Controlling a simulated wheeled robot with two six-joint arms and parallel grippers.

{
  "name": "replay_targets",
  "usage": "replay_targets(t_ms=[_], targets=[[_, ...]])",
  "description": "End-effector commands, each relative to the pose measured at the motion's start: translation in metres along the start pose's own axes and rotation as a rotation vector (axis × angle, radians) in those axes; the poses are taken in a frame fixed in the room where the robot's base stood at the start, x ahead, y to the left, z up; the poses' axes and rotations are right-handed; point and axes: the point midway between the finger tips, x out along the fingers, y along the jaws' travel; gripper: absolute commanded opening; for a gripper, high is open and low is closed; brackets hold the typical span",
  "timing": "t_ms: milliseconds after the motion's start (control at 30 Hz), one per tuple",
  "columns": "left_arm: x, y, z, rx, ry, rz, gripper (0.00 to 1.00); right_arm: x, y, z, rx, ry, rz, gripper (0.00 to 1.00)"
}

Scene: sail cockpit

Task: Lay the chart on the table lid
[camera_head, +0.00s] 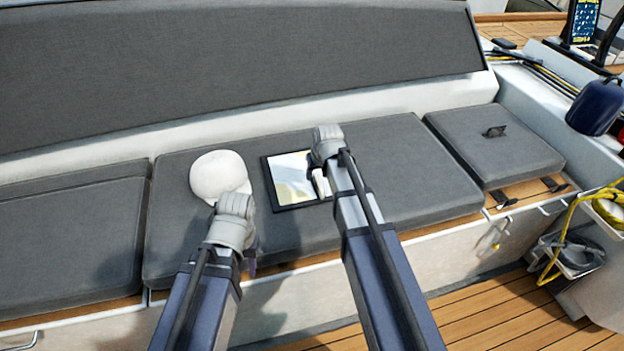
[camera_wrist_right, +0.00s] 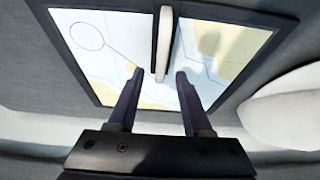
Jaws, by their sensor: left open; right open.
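The chart (camera_head: 290,172) lies flat on the grey seat cushion, in a dark-edged frame, with pale blue and tan areas. In the right wrist view the chart (camera_wrist_right: 110,45) fills the upper middle, crossed by a white upright strip (camera_wrist_right: 164,35). My right gripper (camera_head: 321,184) is at the chart's right side; in the wrist view its open fingers (camera_wrist_right: 159,85) show in front of the chart, with the strip's lower end between them. I cannot tell whether they touch it. My left gripper (camera_head: 247,256) is open at the cushion's front edge, mostly hidden behind its wrist. I cannot pick out a table lid.
A round white object (camera_head: 215,172) sits on the cushion, left of the chart and close to my left arm. The cushion (camera_head: 415,175) right of my right gripper is clear.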

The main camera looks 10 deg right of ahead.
Motion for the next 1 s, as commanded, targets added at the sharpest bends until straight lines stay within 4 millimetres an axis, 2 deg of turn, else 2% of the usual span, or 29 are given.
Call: replay_targets(t_ms=[33,133,433,867,1000], targets=[[0.013,0.001,-0.001,0.000,0.000,0.000,0.45,0.014,0.000,0.001,0.000,0.000,0.000,0.50],[0.022,0.002,-0.001,0.000,0.000,0.000,0.45,0.023,0.000,0.001,0.000,0.000,0.000,0.50],[0.021,0.002,-0.001,0.000,0.000,0.000,0.45,0.023,0.000,0.000,0.000,0.000,0.000,0.49],[0.021,0.002,-0.001,0.000,0.000,0.000,0.45,0.023,0.000,0.000,0.000,0.000,0.000,0.01],[0.021,0.002,-0.001,0.000,0.000,0.000,0.45,0.023,0.000,0.000,0.000,0.000,0.000,0.00]])
